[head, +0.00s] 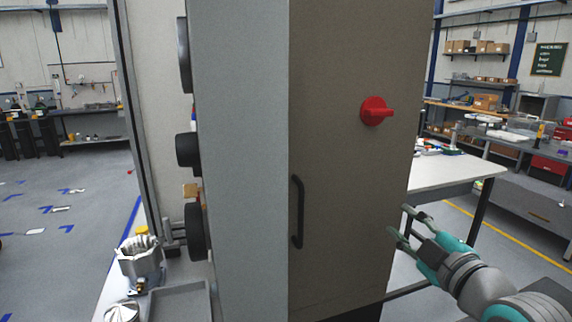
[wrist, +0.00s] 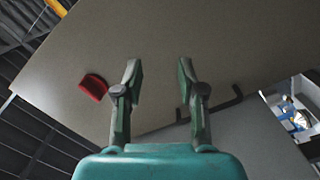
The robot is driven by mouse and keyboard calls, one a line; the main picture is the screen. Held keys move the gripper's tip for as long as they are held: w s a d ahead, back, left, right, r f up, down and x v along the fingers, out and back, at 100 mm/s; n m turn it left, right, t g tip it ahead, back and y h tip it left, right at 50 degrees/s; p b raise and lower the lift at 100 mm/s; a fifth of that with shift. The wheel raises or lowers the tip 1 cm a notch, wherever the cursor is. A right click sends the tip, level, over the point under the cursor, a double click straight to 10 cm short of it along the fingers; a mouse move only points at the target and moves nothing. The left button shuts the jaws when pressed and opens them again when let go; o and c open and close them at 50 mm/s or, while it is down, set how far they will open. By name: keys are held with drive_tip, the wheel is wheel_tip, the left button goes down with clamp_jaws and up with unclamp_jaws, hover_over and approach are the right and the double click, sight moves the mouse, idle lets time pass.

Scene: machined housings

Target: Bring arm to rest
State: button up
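My gripper (head: 399,222) is at the lower right in the head view, in front of the brown cabinet side with its fingers pointing left. In the wrist view my gripper (wrist: 159,75) has its two fingers spread apart with nothing between them. The brown panel (head: 340,130) carries a red rotary knob (head: 375,111) and a black bar handle (head: 297,212). In the wrist view the red knob (wrist: 93,87) is left of the fingers. The black handle (wrist: 222,104) is partly hidden behind the right finger.
A white-topped table (head: 450,172) stands behind my arm on the right. A machined metal housing (head: 140,258) and a grey tray (head: 180,302) sit at the lower left, beside the cabinet. Open floor (head: 60,215) lies at far left.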

drive_tip(key=s+a+f+m+h, duration=0.1)
drive_tip(key=s+f+m, duration=0.3)
drive_tip(key=f, duration=0.6)
drive_tip(key=s+f+m+g+h, duration=0.1)
drive_tip(key=s+f+m+h, duration=0.15)
drive_tip(key=s+f, duration=0.6)
drive_tip(key=s+a+f+m+h, duration=0.1)
drive_tip(key=s+f+m, duration=0.3)
drive_tip(key=f, duration=0.7)
drive_tip(key=s+f+m, duration=0.2)
drive_tip(key=s, duration=1.2)
drive_tip(key=s+a+f+m+g, duration=0.1)
drive_tip(key=s+f+m, duration=0.1)
drive_tip(key=s, duration=1.2)
drive_tip(key=shift+s+a+f+g, duration=0.2)
drive_tip(key=shift+s+f+g, duration=0.1)
drive_tip(key=shift+f, duration=0.4)
drive_tip(key=shift+c, duration=0.2)
